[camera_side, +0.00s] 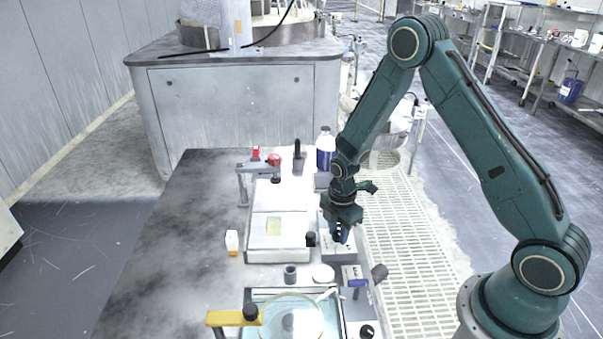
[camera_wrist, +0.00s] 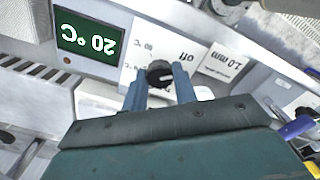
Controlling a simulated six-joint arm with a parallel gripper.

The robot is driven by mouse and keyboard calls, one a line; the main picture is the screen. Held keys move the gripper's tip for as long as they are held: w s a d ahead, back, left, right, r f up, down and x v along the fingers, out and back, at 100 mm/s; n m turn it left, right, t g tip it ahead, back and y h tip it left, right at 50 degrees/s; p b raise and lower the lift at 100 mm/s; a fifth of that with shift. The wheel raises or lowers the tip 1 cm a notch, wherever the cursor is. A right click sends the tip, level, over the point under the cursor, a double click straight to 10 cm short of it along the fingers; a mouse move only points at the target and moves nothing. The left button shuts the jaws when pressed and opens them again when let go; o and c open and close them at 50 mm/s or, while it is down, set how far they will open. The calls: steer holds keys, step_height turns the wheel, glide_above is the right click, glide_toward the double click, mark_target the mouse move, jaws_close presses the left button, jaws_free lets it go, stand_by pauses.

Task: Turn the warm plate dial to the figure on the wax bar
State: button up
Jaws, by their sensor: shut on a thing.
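In the wrist view the two blue fingers of my gripper (camera_wrist: 160,84) stand on either side of a small black dial knob (camera_wrist: 160,72) and are shut on it. The dial's pale face carries "off" and other small marks, too blurred to read surely. A green display (camera_wrist: 90,43) beside it reads 20 °C, upside down in this view. In the side view my gripper (camera_side: 340,234) points down at the right edge of the bench, hiding the knob. I cannot surely pick out the wax bar, and no figure on it is readable.
A card marked 1.0 mm (camera_wrist: 220,64) lies near the dial. In the side view a white block with an orange base (camera_side: 232,243) stands left of a low pale box (camera_side: 278,256). A bottle (camera_side: 326,150) stands behind my gripper. The bench's left side is clear.

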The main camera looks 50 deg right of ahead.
steer(key=m, duration=2.1)
steer(key=shift+m, duration=0.3)
steer(key=m, duration=0.6)
steer(key=o, duration=1)
steer(key=shift+r, duration=0.15)
